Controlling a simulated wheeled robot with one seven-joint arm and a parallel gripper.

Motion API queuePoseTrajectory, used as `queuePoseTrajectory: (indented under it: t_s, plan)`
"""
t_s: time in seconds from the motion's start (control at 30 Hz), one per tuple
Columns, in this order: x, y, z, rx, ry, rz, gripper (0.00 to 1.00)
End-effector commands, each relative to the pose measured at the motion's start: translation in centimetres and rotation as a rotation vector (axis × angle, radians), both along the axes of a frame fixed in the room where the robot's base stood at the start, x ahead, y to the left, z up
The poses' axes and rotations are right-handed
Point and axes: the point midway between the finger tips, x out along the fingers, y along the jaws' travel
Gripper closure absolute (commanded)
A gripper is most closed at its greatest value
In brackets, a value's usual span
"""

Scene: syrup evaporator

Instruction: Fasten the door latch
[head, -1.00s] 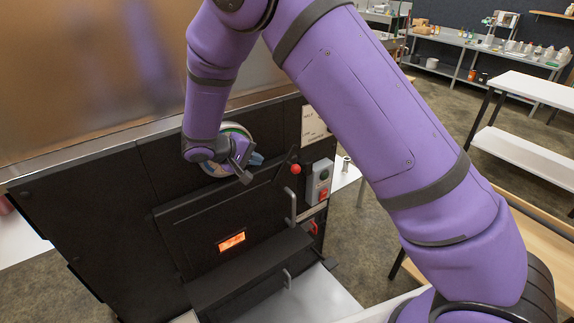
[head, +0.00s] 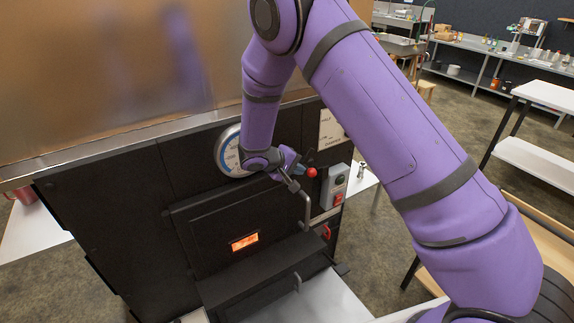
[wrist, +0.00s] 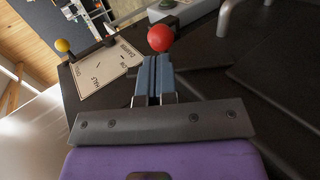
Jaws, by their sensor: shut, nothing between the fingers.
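The black firebox door (head: 215,240) stands in the front of the evaporator and looks closed, with a glowing orange window. The latch's red ball knob (head: 311,172) is at the door's upper right; its lever is mostly hidden behind my gripper. My gripper (head: 303,164) is shut and empty, its blue fingers just left of the knob. In the wrist view the blue fingertips (wrist: 154,60) are together and point at the red knob (wrist: 161,38). I cannot tell whether they touch it.
A vertical door handle (head: 307,212) stands out just below the knob. A grey switch box (head: 335,185) is to the right. A damper plate (wrist: 105,72) with a yellow knob (wrist: 63,45) is nearby. A round dial (head: 228,155) sits behind my wrist.

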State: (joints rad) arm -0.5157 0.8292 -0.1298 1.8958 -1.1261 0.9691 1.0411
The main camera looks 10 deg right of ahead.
Motion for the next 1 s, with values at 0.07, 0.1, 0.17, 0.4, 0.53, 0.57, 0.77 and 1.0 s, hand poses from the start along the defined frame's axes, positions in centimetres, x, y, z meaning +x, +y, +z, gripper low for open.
queuePoseTrajectory:
  t_s: [0.07, 0.1, 0.17, 0.4, 0.53, 0.57, 0.77, 1.0]
  plan:
    - [0.3, -0.9, -0.7, 0.0, 0.001, -0.002, 1.0]
    - [0.4, -1.3, -1.0, -0.002, 0.002, -0.002, 1.0]
    - [0.5, -1.7, -1.3, -0.001, 0.001, 0.0, 1.0]
    - [0.8, -2.3, -1.8, 0.0, -0.001, -0.001, 1.0]
    - [0.8, -2.3, -1.8, 0.0, -0.001, 0.001, 1.0]
    - [0.8, -2.3, -1.8, 0.0, -0.001, 0.001, 1.0]
    - [0.8, -2.4, -1.7, 0.005, 0.002, 0.0, 1.0]
    - [1.0, -3.0, -1.8, 0.062, 0.02, -0.001, 1.0]
